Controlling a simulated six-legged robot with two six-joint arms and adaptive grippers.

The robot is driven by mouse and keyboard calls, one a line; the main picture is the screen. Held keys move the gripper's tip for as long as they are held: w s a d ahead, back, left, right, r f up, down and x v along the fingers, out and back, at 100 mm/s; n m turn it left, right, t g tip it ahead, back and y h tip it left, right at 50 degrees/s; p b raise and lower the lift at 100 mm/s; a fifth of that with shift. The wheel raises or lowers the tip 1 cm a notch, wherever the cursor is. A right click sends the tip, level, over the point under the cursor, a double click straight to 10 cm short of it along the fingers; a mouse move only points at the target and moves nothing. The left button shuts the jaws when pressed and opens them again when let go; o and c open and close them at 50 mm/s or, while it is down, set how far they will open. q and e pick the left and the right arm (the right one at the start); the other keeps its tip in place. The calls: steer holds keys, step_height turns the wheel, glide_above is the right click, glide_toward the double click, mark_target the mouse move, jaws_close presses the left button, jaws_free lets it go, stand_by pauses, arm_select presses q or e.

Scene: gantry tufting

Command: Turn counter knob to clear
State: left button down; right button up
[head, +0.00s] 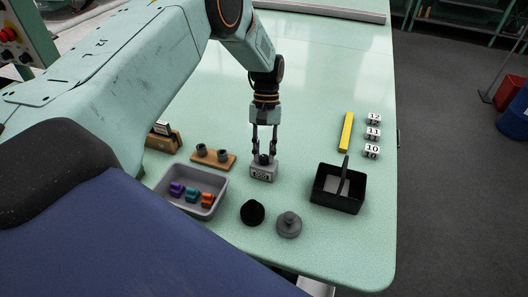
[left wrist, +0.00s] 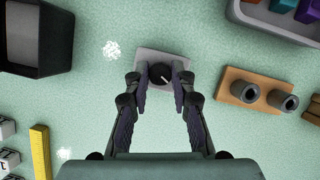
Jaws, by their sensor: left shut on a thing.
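A small grey counter (head: 264,172) with a dark display on its front face stands on the pale green table, in the middle of the head view. Its black round knob (left wrist: 165,75) with a pale pointer line shows in the left wrist view, on the counter's grey top (left wrist: 160,57). My left gripper (head: 263,155) points straight down at the counter. In the left wrist view its two fingers (left wrist: 165,78) stand on either side of the knob and close on it. The display's digits are too small to read surely. My right gripper is not in view.
A grey tray (head: 187,205) with coloured pieces and a wooden holder (head: 213,158) with two grey cups stand left of the counter. A black caddy (head: 338,190), yellow bar (head: 346,132) and number blocks (head: 373,134) stand right. Black (head: 252,212) and grey (head: 289,224) round pieces stand in front.

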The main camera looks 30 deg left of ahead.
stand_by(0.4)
arm_select(q)
steer(key=c, duration=1.1)
jaws_free()
steer(key=shift+c, duration=0.2)
steer(key=v, duration=1.2)
steer(key=shift+w, duration=0.1)
